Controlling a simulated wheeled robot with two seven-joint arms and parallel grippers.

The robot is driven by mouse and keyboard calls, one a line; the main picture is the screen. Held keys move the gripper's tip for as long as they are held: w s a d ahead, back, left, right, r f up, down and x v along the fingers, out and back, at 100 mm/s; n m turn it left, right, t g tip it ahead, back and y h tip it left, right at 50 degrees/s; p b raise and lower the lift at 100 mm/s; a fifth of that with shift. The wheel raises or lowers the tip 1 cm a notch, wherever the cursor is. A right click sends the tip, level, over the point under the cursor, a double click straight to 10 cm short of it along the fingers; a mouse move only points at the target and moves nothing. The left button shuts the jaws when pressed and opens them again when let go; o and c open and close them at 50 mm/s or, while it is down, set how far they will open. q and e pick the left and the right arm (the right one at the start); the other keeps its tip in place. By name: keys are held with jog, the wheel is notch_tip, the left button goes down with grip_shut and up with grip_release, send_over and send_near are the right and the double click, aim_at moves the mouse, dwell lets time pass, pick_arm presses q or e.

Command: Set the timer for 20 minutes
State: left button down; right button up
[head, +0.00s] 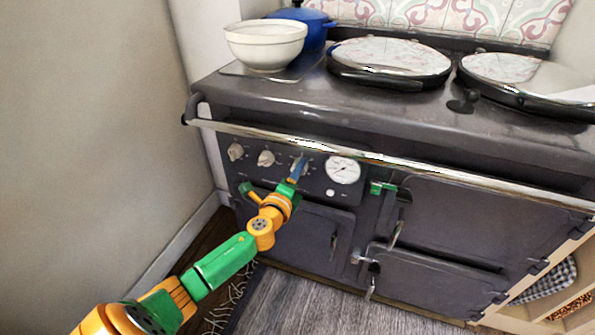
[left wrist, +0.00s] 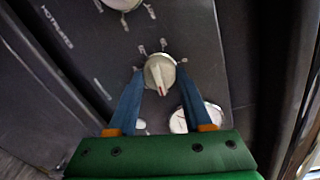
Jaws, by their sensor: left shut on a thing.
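A cream round control knob (left wrist: 159,73) is on the dark panel of the range cooker, between my fingertips in the left wrist view. Its raised grip bar carries a thin reddish mark pointing down in that view. Small white labels surround the knob but are too blurred to read. My left gripper (left wrist: 161,76) has blue fingers shut on this knob. In the head view my left gripper (head: 299,168) reaches the panel just left of the round white dial (head: 343,170) and mostly covers the knob. My right gripper is not in view.
Two more cream knobs, the left one (head: 235,152) and the middle one (head: 265,158), sit left of my gripper. A chrome rail (head: 340,152) runs above the panel. Oven doors (head: 450,220) with handles lie to the right. A white bowl (head: 265,45) and blue pot (head: 312,25) stand on top.

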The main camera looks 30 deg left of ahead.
pick_arm(q)
jog(key=shift+m, duration=0.4)
dwell(0.3)
jog(key=shift+c, duration=1.6)
grip_release()
jog(key=p+v, duration=0.1)
jog(key=v, duration=0.6)
jog(key=shift+f, duration=0.1)
